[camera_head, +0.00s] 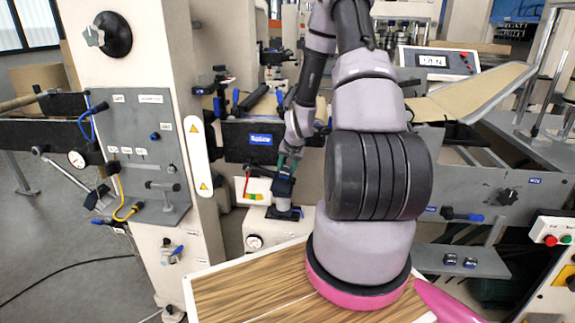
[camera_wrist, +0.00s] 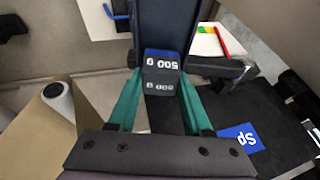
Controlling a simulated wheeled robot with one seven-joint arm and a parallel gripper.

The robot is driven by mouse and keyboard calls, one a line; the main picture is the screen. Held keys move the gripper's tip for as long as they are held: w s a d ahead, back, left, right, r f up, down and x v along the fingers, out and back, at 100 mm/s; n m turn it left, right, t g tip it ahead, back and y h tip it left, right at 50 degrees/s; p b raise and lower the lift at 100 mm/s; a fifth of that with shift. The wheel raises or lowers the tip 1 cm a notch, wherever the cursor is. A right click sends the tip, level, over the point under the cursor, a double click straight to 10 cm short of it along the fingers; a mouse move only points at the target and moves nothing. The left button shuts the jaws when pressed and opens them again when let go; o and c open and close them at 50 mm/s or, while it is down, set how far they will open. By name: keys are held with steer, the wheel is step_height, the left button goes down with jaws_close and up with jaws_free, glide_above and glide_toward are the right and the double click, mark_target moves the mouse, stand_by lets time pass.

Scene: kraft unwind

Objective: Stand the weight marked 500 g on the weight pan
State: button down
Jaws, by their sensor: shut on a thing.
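The weight marked 500 g is dark blue and black. In the wrist view the weight (camera_wrist: 162,63) sits between the teal fingers of my gripper (camera_wrist: 158,100), its marking upside down. In the head view my gripper (camera_head: 288,170) points down and is shut on the weight (camera_head: 283,187). Under it are a short grey post and a dark flat piece (camera_head: 284,213) on a pale housing, perhaps the weight pan. I cannot tell whether the weight touches what is below it.
A white scale with green, yellow and red marks (camera_head: 254,197) stands just left of the weight. A pale column (camera_head: 150,130) stands at the left. A wood-grain board (camera_head: 240,291) lies in front. A brown roll (camera_wrist: 50,125) is at the wrist view's left.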

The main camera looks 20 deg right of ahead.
steer(key=shift+f, duration=0.15)
steer(key=shift+c, duration=1.2)
jaws_free()
